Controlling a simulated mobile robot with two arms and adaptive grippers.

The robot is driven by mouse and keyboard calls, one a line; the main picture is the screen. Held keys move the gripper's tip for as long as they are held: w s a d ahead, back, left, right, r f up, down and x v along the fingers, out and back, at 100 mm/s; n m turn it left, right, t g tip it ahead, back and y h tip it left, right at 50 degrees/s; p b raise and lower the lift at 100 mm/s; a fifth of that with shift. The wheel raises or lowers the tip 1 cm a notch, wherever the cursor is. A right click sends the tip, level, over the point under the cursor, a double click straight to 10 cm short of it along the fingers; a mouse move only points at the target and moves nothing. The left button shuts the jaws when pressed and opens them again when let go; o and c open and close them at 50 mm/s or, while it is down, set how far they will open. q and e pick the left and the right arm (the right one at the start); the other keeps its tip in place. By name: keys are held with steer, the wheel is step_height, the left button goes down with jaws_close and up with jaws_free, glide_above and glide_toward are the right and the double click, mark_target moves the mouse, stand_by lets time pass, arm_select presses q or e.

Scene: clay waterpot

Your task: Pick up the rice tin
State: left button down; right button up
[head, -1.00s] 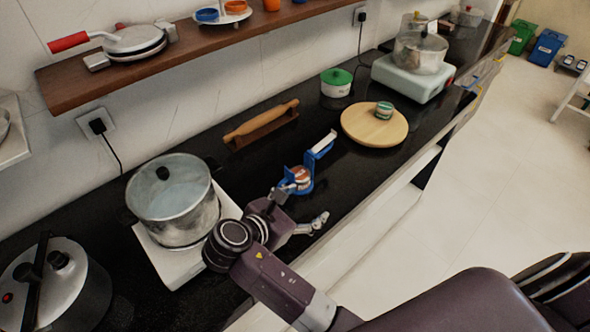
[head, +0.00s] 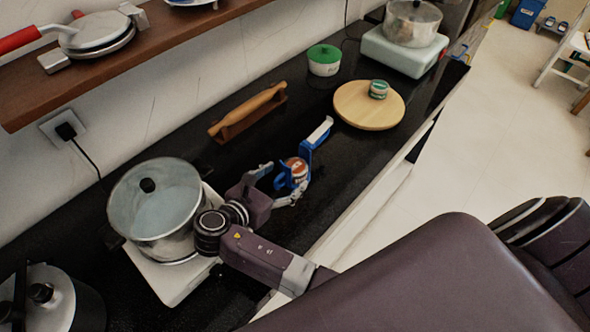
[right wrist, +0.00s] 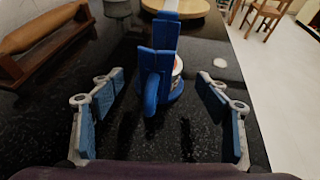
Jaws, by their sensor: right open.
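A small round tin (head: 298,167) with a red and white side stands on the black counter in a blue holder; which tin is the rice tin, I cannot read. The blue holder (head: 284,180) partly hides it. In the right wrist view the tin (right wrist: 178,68) shows behind the blue holder (right wrist: 152,92). My right gripper (head: 278,183) is open and empty, low over the counter. Its fingers (right wrist: 163,100) point at the holder, which stands ahead and between them, apparently untouched. Another small green and white tin (head: 378,89) sits on a round wooden board. My left gripper is not in view.
A rolling pin on its stand (head: 247,110) lies by the wall. A lidded pot (head: 155,200) on a white stove stands close left of my right arm. The round board (head: 362,110) and green-lidded container (head: 324,60) are farther back. The counter's front edge is to the right.

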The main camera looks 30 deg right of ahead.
mark_target(296, 168)
steer(key=shift+x, duration=0.9)
steer(key=shift+w+d, duration=0.15)
steer(key=shift+d, duration=0.25)
steer(key=x, duration=0.3)
steer(key=shift+w+d+f+p, duration=0.1)
steer(key=shift+d+f+p, duration=0.05)
steer(key=shift+p, duration=0.15)
steer(key=shift+d+f, duration=0.1)
steer(key=shift+d, duration=0.05)
steer(key=c, duration=1.3)
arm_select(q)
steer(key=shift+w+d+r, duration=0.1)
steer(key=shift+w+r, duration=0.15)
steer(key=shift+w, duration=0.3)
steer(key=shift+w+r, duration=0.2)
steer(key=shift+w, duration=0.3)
arm_select(e)
steer(key=shift+c, duration=0.9)
